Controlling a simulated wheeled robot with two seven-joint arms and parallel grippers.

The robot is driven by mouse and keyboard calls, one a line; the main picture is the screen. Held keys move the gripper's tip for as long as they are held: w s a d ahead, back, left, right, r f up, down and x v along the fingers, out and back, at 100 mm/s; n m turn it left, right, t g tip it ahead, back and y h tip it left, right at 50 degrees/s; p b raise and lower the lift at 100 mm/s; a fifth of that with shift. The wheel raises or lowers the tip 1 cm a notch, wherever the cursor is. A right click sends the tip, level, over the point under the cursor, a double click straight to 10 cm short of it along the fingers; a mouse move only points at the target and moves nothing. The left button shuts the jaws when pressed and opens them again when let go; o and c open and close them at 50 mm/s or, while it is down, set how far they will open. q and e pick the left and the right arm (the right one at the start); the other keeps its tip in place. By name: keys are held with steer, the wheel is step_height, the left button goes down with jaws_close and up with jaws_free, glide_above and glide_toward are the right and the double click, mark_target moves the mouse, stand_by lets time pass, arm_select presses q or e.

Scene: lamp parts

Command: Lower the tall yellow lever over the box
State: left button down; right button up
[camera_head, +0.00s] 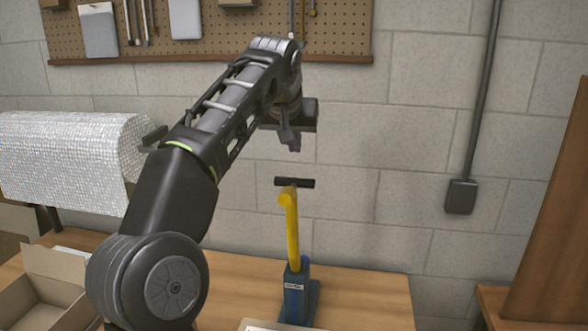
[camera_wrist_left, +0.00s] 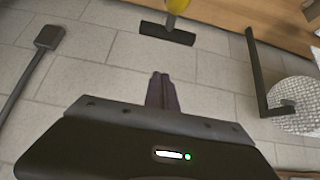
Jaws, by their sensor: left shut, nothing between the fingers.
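The tall yellow lever (camera_head: 292,230) stands nearly upright on a blue base (camera_head: 296,290) on the wooden table. It carries a black crossbar handle (camera_head: 295,183) at its top. In the left wrist view the black handle (camera_wrist_left: 167,34) and a bit of yellow show at the top edge. My left gripper (camera_head: 292,146) is above the handle, apart from it, fingers shut and empty. Its closed fingers also show in the left wrist view (camera_wrist_left: 161,88). An open cardboard box (camera_head: 50,262) is at the lower left, partly cut off. My right gripper is not in view.
A roll of bubble wrap (camera_head: 70,155) is at the left. The wooden table (camera_head: 370,299) is bare right of the lever. A block wall with a pegboard (camera_head: 335,25) of tools is behind. A brown wooden panel (camera_head: 560,220) stands at the right.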

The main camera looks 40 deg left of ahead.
arm_select(q)
steer(key=f, duration=0.4)
steer(key=f+p, duration=0.1)
steer(key=f, duration=0.1)
steer(key=shift+w+a+f, duration=0.1)
steer(key=shift+w+a, duration=0.15)
steer(key=shift+d+f, duration=0.1)
steer(key=shift+f, duration=0.05)
